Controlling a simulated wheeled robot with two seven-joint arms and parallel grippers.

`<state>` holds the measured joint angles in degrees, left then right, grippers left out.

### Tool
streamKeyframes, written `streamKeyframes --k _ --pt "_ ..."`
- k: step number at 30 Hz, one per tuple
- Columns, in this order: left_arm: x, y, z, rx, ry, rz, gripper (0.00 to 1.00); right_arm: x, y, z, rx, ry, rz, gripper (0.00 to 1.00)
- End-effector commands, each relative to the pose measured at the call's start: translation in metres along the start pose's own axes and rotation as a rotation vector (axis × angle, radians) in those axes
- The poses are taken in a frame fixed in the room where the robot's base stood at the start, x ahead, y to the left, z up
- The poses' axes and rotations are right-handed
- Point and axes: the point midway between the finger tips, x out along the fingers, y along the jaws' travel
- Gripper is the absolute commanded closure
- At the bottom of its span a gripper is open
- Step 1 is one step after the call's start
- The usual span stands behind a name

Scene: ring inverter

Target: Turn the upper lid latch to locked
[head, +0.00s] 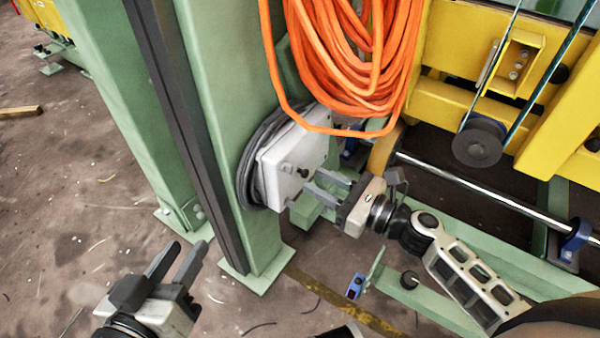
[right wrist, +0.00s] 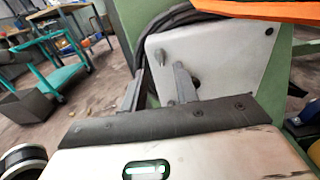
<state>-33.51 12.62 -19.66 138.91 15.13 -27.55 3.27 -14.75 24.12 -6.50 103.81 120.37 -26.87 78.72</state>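A white inverter box (head: 290,150) is mounted on the green post, its lid facing right; the lid also shows in the right wrist view (right wrist: 225,55). A small grey latch-like knob (head: 287,168) stands out from the lid, and a dark one (head: 303,173) sits beside it. In the right wrist view a grey knob (right wrist: 165,58) stands near the lid's upper left; I cannot tell which is the upper latch or how it is turned. My right gripper (head: 312,180) is open, its fingertips close in front of the lid, apparently holding nothing. My left gripper (head: 188,246) is open and empty, low at the left.
A coil of orange cable (head: 345,60) hangs above and partly over the box. Dark cable (head: 248,165) loops behind the box. The green post (head: 215,110) stands left of it. Yellow machinery (head: 450,95) and a steel rod (head: 470,185) are at right. Floor around my left gripper is mostly clear.

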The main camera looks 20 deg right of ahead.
Motion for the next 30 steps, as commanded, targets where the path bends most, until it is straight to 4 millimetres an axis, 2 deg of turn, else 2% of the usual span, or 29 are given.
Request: streamKeyframes --k 3,9,20,21,24,30 --pt "0.0 0.0 0.0 -0.007 0.005 0.004 0.65 0.024 -0.001 0.0 -0.001 -0.002 0.0 0.7" --pt "0.001 0.0 0.001 -0.013 0.006 0.007 0.65 0.046 0.0 0.0 0.0 0.0 0.0 0.7" --pt "0.0 0.001 -0.001 -0.015 0.011 0.009 0.65 0.052 0.0 0.0 0.0 0.0 -0.001 0.7" --pt "0.0 0.001 -0.002 -0.015 0.012 0.009 0.65 0.052 0.0 0.0 0.0 0.0 -0.001 0.73" --pt "0.0 0.001 -0.002 -0.014 0.013 0.009 0.65 0.052 0.0 0.0 0.0 0.0 -0.001 1.0" --pt "0.0 0.001 -0.002 -0.014 0.014 0.009 0.65 0.052 0.0 0.0 -0.001 0.0 -0.001 1.0"
